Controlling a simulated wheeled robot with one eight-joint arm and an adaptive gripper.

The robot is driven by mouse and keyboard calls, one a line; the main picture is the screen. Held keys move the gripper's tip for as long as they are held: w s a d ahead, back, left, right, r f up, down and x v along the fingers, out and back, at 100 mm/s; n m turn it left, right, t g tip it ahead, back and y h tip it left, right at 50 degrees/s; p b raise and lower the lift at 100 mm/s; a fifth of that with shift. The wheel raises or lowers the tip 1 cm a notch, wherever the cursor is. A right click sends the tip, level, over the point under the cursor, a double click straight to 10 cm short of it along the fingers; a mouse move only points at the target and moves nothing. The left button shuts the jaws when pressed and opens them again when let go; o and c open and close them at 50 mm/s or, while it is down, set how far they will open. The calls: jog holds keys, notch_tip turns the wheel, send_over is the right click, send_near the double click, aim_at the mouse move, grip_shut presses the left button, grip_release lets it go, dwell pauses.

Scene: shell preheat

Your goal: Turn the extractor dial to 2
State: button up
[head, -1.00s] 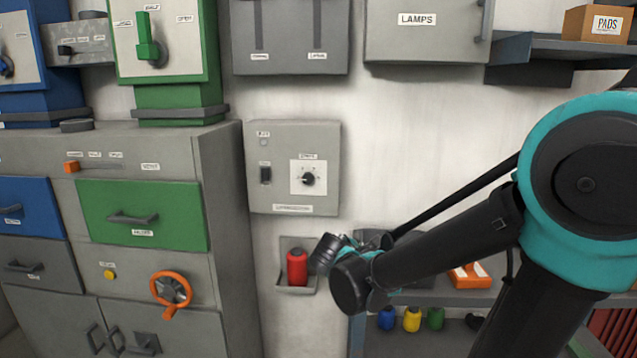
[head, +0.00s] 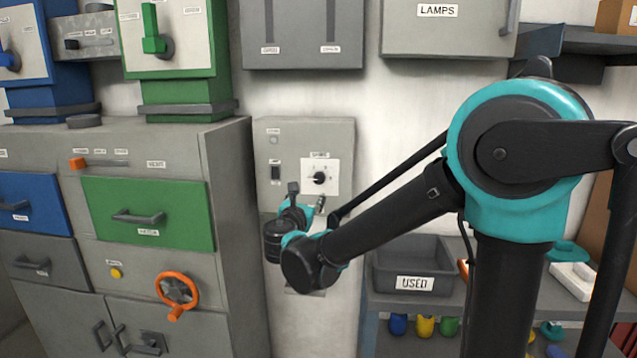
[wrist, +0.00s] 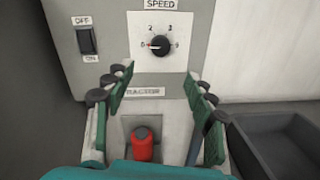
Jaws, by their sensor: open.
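The extractor dial (head: 319,178) is a small black knob on a white plate on the grey wall box (head: 263,201). In the wrist view the dial (wrist: 159,46) sits under a SPEED label, with numbers around it and a small red mark at its left, near the leftmost number. My gripper (head: 307,199) is just below and left of the dial in the head view. In the wrist view my gripper (wrist: 159,82) is open and empty, its fingers spread below the dial and apart from it.
A black OFF/ON switch (wrist: 87,40) is left of the dial. A red object (wrist: 142,146) sits in a wall recess below. A grey bin labelled USED (head: 414,268) stands on the shelf at right. A grey cabinet with a green drawer (head: 150,213) stands at left.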

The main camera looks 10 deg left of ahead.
aim_at(318, 180)
jog(key=w, duration=0.4)
jog(key=w+d, duration=0.1)
jog(key=w, duration=0.8)
jog(key=shift+w+d, duration=0.2)
jog(key=shift+c, duration=0.4)
jog(key=c, duration=1.1)
jog(key=shift+m, duration=0.4)
jog(key=m, duration=0.5)
jog(key=shift+m, duration=0.3)
jog(key=m, duration=0.4)
jog(key=shift+m+g+y, duration=0.3)
jog(key=shift+m, duration=0.1)
